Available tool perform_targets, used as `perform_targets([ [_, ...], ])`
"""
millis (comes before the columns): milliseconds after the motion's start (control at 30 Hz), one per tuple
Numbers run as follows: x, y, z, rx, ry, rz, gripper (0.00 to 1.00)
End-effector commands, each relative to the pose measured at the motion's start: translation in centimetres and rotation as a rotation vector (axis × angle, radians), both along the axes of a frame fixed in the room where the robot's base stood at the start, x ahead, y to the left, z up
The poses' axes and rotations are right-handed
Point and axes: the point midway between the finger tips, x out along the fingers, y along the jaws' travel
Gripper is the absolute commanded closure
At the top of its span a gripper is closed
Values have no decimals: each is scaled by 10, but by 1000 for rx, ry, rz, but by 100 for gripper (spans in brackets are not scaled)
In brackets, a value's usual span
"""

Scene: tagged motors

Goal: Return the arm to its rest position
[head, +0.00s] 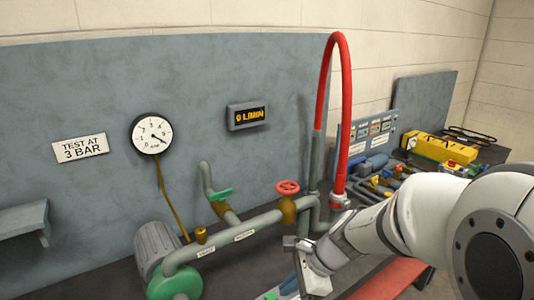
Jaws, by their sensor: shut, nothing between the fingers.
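My arm, white and grey, reaches in from the lower right of the head view toward the lower middle. My gripper (303,266) is at its far end, low in front of the grey pipework (230,240). It is shut and holds nothing that I can see. Its fingertips are small in the picture and partly hidden by my own wrist. I cannot tell whether it touches the bench.
A red hose (348,95) arches above the pipes beside my wrist. A red handwheel (287,187), a green-handled valve (220,194) and a motor (158,248) stand nearby. A gauge (151,133) and a display (247,115) hang on the panel. Parts and a yellow case (438,148) crowd the right.

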Motion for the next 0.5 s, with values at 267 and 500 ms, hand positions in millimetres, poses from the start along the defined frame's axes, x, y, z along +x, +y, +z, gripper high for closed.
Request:
perform_targets([
  [267,-67,-57,44,-432,-392,809,100],
  [500,-95,-96,63,-688,-491,1238,100],
])
